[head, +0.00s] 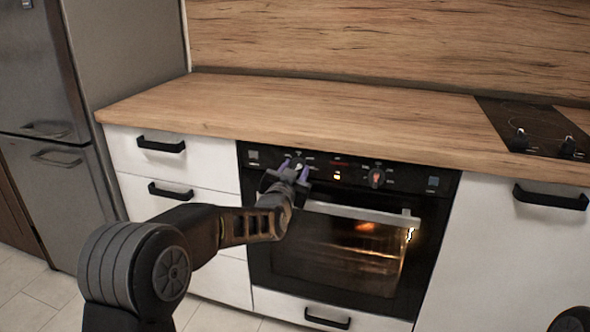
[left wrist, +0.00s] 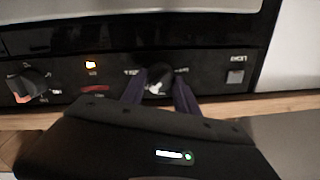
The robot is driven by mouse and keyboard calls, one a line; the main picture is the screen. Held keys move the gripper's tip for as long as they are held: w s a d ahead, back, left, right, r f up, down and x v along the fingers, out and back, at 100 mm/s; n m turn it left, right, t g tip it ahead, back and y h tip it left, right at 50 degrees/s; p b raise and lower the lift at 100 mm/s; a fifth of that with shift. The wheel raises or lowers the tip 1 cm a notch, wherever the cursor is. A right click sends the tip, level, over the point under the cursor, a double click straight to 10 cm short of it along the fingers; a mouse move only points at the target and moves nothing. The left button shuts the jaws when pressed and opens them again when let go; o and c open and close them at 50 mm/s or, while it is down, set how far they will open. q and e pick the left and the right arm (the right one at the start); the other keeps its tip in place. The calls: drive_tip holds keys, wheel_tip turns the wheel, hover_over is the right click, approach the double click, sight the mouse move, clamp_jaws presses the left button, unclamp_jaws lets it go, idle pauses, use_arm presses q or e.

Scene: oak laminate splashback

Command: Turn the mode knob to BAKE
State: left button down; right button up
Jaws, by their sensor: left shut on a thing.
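The black oven (head: 449,190) has a control panel along its top with two round knobs. My left gripper (head: 290,172) reaches the panel and is shut on the left knob (left wrist: 158,78), with one finger on either side of it. In the head view the fingers cover much of that knob. The other knob (head: 377,177) stands free to the right, and it also shows at the left of the left wrist view (left wrist: 28,85). The printing around the knobs is too small to read, so I cannot tell the held knob's setting. My right gripper is not in view.
The oven door handle (head: 362,213) runs just below the panel. The oven window (head: 335,262) glows inside. The wooden worktop (head: 300,118) overhangs the panel and is clear up to the hob (head: 530,128). White drawers (head: 215,155) flank the oven on the left.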

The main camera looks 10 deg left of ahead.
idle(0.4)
use_arm(q)
drive_tip(key=c, duration=0.9)
unclamp_jaws()
drive_tip(key=shift+s, duration=0.1)
drive_tip(key=s, duration=0.7)
drive_tip(key=shift+s+r+p, duration=0.15)
drive_tip(key=shift+s+p, duration=0.15)
drive_tip(key=shift+p, duration=0.1)
